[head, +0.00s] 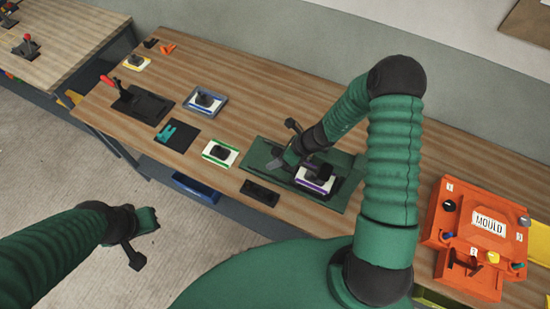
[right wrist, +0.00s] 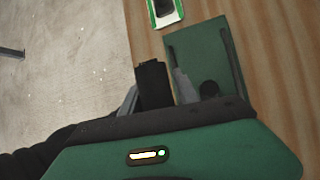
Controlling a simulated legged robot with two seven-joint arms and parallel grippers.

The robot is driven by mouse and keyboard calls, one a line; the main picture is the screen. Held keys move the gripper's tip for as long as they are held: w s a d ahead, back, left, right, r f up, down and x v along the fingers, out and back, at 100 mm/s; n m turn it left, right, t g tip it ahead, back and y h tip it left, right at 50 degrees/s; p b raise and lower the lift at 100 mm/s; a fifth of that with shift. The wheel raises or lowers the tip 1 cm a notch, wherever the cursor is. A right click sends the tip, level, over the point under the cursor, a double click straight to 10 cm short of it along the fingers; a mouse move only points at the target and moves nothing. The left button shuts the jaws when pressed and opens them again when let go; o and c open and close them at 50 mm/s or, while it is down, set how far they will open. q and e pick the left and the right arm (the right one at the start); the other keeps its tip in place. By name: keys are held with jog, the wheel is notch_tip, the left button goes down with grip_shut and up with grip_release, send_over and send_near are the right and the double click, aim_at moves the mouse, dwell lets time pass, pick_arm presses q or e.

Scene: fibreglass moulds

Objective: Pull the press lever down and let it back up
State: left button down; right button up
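A red-handled lever (head: 108,83) rises from a black base (head: 147,105) at the left of the wooden bench. It is the most lever-like part there, but I cannot tell for sure that it is the press lever. My right gripper (head: 279,162) is far to its right, low over a green plate (head: 262,153), beside a white and purple block (head: 317,180) with a black handle. The green plate also shows in the right wrist view (right wrist: 209,58). Finger opening is unclear there. My left gripper (head: 150,220) hangs over the floor, apart from the bench; its fingers are too small to read.
Blocks framed in blue (head: 205,102), green (head: 220,153) and yellow (head: 137,63) stand on the bench. A teal part (head: 167,132) lies on a black plate. An orange box marked MOULD (head: 485,228) is at right. Bare wood lies along the back.

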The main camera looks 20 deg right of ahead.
jog(key=shift+o, duration=1)
jog(key=shift+f, duration=0.1)
jog(key=v, duration=0.5)
jog(key=shift+w+d, duration=0.3)
pick_arm(q)
jog(key=shift+w+a+f+b, duration=0.15)
jog(key=shift+f+b, duration=0.4)
jog(key=shift+f, duration=0.1)
pick_arm(e)
jog(key=v, duration=1.2)
jog(key=shift+s+a, duration=0.2)
jog(key=shift+a, duration=0.1)
jog(key=shift+s, duration=0.15)
